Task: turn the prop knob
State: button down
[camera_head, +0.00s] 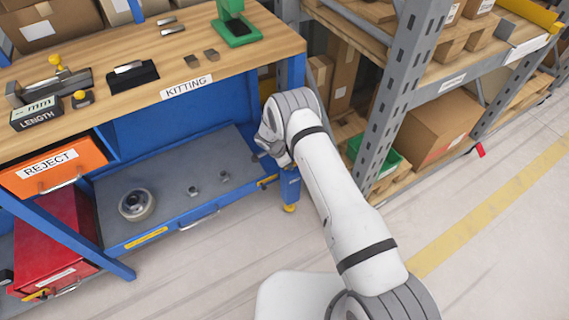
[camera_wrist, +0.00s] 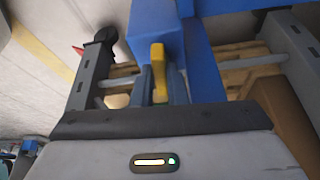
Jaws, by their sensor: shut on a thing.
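A yellow knob (camera_wrist: 157,56) shows in the wrist view against a blue post (camera_wrist: 155,25). My gripper (camera_wrist: 160,82) has its two fingers closed on the sides of the knob. The knob's upper part sticks out beyond the fingers, and its lower part is partly hidden between them. In the head view my wrist is at the right end of the blue workbench (camera_head: 165,150), beside its front leg. The fingertips and the held knob are hidden there by my own wrist.
A grey shelving rack (camera_head: 395,100) stands close to the right, with cardboard boxes and a green bin (camera_head: 375,158). The bench's lower shelf (camera_head: 180,190) holds a round part (camera_head: 136,205) and small nuts. An orange reject drawer (camera_head: 55,168) is at left. The floor in front is clear.

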jog(key=c, duration=1.4)
grip_release()
jog(key=shift+d, duration=0.15)
jog(key=shift+c, duration=0.2)
jog(key=shift+r, duration=0.1)
jog(key=p+v, duration=0.1)
jog(key=v, duration=0.6)
jog(key=shift+r, duration=0.3)
jog(key=shift+s, duration=0.1)
